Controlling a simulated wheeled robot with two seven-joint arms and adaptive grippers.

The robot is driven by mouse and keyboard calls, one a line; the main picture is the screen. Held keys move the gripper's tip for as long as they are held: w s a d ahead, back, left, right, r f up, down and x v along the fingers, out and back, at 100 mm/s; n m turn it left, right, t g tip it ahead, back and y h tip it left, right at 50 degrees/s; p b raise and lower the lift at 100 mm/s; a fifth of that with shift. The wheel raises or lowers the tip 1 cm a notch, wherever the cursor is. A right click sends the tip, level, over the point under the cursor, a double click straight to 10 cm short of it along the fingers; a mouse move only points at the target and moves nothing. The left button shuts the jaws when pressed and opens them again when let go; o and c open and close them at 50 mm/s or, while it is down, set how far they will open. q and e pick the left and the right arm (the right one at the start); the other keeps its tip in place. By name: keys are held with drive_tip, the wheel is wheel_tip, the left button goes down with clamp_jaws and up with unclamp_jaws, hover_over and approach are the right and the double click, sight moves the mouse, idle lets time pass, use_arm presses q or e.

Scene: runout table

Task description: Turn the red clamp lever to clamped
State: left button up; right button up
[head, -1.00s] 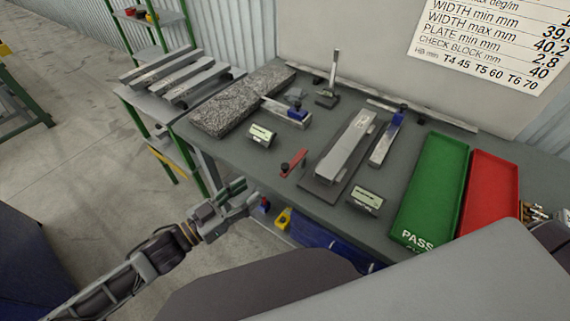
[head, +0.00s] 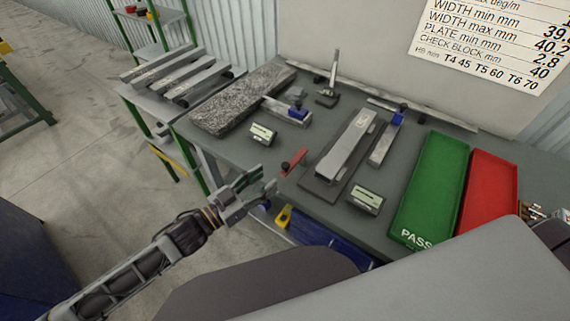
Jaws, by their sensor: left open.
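The red clamp lever (head: 296,159) lies on the grey table beside the left edge of a dark fixture plate (head: 312,182). Its long red arm points up and to the right from a dark pivot. A long grey metal bar (head: 349,141) lies on the fixture plate. My left gripper (head: 268,180) is open and empty, at the table's front edge, to the lower left of the lever. I see a gap between its fingers and the lever. My right gripper is not in view.
Two small displays (head: 262,134) and (head: 366,199) flank the lever area. A granite block (head: 240,97), a blue-ended gauge (head: 383,143), a green PASS tray (head: 433,190) and a red tray (head: 489,195) stand on the table. A yellow item (head: 284,217) is below the front edge.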

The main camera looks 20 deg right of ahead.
sight(285, 165)
use_arm(q)
drive_tip(key=shift+p+x, duration=0.45)
drive_tip(key=shift+x, duration=3.8)
drive_tip(key=shift+c, duration=0.4)
clamp_jaws()
